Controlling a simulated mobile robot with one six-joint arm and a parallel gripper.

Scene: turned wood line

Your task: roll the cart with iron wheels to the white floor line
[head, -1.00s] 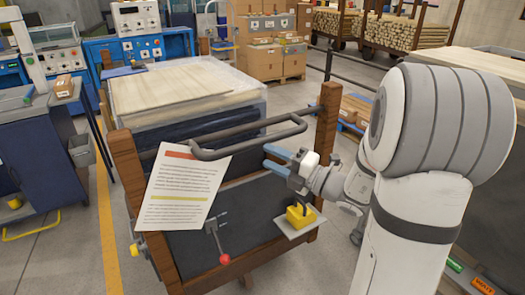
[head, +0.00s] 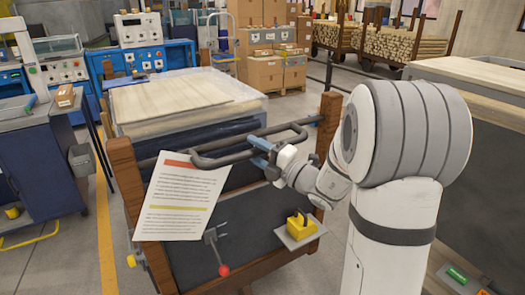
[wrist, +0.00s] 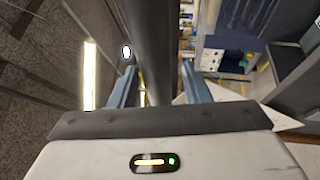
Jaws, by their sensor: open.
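A cart with brown wooden posts (head: 129,190) and a dark front panel (head: 255,225) stands in front of me, loaded with pale boards under clear wrap. Its wheels are hidden, so I cannot tell whether they are iron. A dark handle bar (head: 222,158) runs across its near end. My gripper (head: 261,154) is at the right part of this handle. In the wrist view the bar (wrist: 148,40) passes between the two blue fingers of my gripper (wrist: 157,85), which stand open with gaps at both sides. I see no white floor line that I can make out.
A printed sheet (head: 182,197), a red-knobbed lever (head: 222,268) and a yellow block (head: 298,225) are on the cart's near end. A yellow floor line (head: 106,240) runs along its left. A dark blue cabinet (head: 38,175) stands left. Cartons (head: 265,70) and log carts (head: 405,45) are behind.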

